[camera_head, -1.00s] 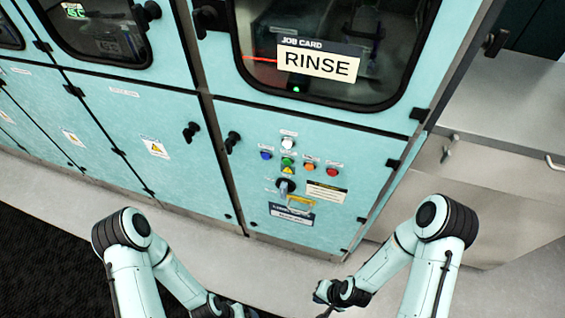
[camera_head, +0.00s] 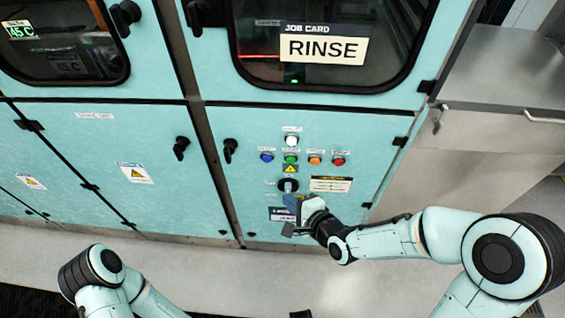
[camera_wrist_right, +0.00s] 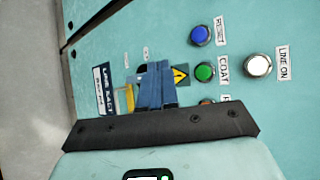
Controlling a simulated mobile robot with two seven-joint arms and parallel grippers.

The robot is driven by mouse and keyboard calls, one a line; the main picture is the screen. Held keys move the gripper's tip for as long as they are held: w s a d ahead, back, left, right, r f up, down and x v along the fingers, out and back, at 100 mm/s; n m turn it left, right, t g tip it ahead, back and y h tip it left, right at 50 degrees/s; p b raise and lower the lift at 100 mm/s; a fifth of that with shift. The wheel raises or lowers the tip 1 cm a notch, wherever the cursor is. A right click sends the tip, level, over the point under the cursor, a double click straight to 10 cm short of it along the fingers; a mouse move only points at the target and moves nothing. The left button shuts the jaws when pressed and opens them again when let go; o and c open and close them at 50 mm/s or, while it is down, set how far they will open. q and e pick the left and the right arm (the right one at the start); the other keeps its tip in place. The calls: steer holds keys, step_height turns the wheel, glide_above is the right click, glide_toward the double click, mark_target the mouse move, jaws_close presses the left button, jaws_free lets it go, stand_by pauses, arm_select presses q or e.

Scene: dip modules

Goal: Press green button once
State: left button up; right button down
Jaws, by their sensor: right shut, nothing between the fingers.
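The green button (camera_head: 291,159) is on the pale teal cabinet panel, below a white button (camera_head: 292,141) and between a blue button (camera_head: 267,157) and an orange button (camera_head: 315,161). It also shows in the right wrist view (camera_wrist_right: 204,71), labelled COAT, uncovered. My right gripper (camera_head: 291,201) is in front of the panel, below the green button, near the rotary switch (camera_head: 288,185). In the right wrist view its blue fingers (camera_wrist_right: 155,85) are shut and empty, apart from the green button in the picture.
A red button (camera_head: 338,161) sits right of the orange one. Black door handles (camera_head: 230,150) stick out left of the buttons. A window with a RINSE job card (camera_head: 323,49) is above. Floor in front is clear.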

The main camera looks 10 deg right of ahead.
mark_target(291, 159)
steer(key=shift+a+r, duration=0.1)
steer(key=shift+r, duration=0.2)
steer(key=shift+w, duration=0.1)
steer(key=shift+w, duration=0.1)
steer(key=w+d+p, duration=0.2)
steer(key=w, duration=0.6)
steer(key=shift+d, duration=0.25)
steer(key=shift+w, duration=0.2)
stand_by(1.7)
steer(key=shift+w+d+p, duration=0.1)
steer(key=shift+w+p, duration=0.25)
